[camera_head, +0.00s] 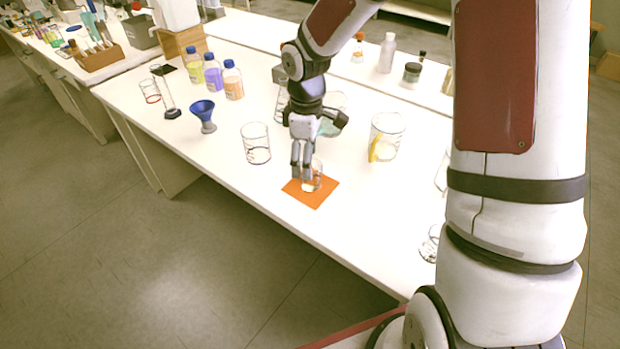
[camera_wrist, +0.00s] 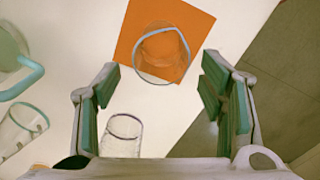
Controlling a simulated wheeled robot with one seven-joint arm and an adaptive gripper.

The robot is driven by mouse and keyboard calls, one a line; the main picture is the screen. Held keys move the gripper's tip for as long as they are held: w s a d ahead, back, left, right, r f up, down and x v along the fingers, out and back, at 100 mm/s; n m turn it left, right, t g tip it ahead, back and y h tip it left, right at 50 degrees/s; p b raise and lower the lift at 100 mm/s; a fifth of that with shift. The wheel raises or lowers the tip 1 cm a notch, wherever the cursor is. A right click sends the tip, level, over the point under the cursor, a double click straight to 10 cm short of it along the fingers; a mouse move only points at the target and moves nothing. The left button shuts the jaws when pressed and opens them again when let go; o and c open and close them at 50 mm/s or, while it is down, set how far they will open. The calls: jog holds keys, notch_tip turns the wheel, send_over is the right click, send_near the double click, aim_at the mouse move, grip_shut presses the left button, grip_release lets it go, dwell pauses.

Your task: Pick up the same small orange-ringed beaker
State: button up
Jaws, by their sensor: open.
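A small clear glass beaker (camera_head: 315,183) stands on an orange square mat (camera_head: 313,202) near the table's front edge. In the wrist view, the beaker (camera_wrist: 162,58) shows a pale bluish rim with the orange mat (camera_wrist: 140,22) seen through the glass; I cannot make out an orange ring on it. My gripper (camera_head: 302,176) points down over the mat, close beside the beaker, and partly covers it in the head view. In the wrist view, my gripper (camera_wrist: 160,85) is open and empty, with the beaker ahead of the gap between its fingers. I cannot tell whether a finger touches it.
A larger clear beaker (camera_head: 257,145) stands left of the mat. Another beaker (camera_head: 386,138) with yellow stands to the right. A blue funnel (camera_head: 203,110), a red-ringed beaker (camera_head: 150,91) and blue-capped bottles (camera_head: 213,76) stand at the left. A clear glass (camera_wrist: 124,128) shows low in the wrist view.

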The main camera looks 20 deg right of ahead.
jog(key=shift+s+d+f+b, duration=0.1)
jog(key=shift+f+b, duration=0.2)
jog(key=shift+f, duration=1.4)
jog(key=shift+s+d+f+b, duration=0.1)
jog(key=shift+f+b, duration=0.2)
jog(key=shift+f, duration=1.35)
jog(key=shift+c, duration=0.5)
jog(key=c, duration=1.2)
